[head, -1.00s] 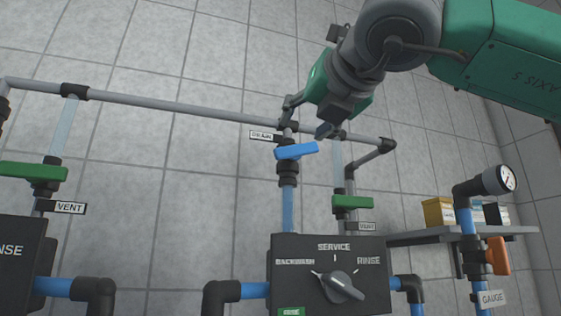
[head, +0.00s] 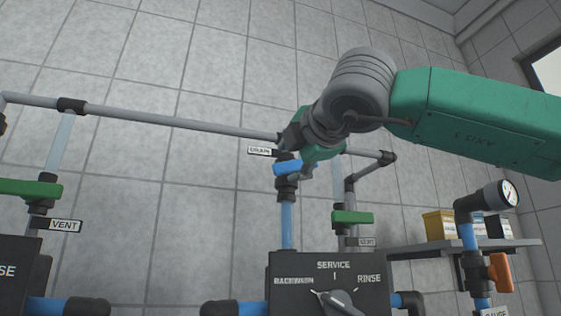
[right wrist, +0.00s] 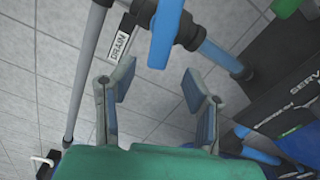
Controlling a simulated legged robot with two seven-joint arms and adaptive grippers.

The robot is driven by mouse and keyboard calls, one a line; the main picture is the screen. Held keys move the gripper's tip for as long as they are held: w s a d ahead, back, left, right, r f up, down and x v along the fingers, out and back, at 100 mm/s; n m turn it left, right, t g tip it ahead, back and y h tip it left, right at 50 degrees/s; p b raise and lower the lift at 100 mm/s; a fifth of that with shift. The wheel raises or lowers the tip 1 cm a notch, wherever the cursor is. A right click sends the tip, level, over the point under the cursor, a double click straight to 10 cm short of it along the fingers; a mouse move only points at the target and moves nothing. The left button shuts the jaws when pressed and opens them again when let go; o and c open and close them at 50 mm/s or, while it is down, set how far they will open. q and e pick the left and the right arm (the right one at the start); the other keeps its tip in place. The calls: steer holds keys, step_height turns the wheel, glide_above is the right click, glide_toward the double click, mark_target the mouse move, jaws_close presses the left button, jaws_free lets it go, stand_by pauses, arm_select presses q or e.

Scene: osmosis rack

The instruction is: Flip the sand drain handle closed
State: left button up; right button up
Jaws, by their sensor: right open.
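The blue drain handle (head: 287,168) sits on a black valve body (head: 286,188) on a vertical blue pipe, beside a white DRAIN label (head: 260,151). The handle lies roughly crosswise to its pipe. In the right wrist view the handle (right wrist: 165,32) is at the top, just beyond the fingertips. My right gripper (head: 304,166) is by the handle's right end in the head view. Its two fingers are apart with nothing between them in the right wrist view (right wrist: 157,84). Whether a finger touches the handle I cannot tell. My left gripper is not in view.
A grey pipe (head: 180,120) runs across behind the valve. Green-handled valves stand left (head: 30,188) and right (head: 352,217). A black selector box (head: 290,272) is below. A gauge (head: 503,194), an orange handle (head: 501,272) and a shelf with boxes (head: 440,225) are at right.

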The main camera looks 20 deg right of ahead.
mark_target(283, 168)
steer(key=w+p, duration=0.1)
steer(key=w, duration=0.3)
steer(key=shift+w+r+p, duration=0.1)
steer(key=shift+w+p, duration=0.15)
steer(key=shift+p, duration=0.1)
steer(key=shift+w, duration=0.65)
jaws_close()
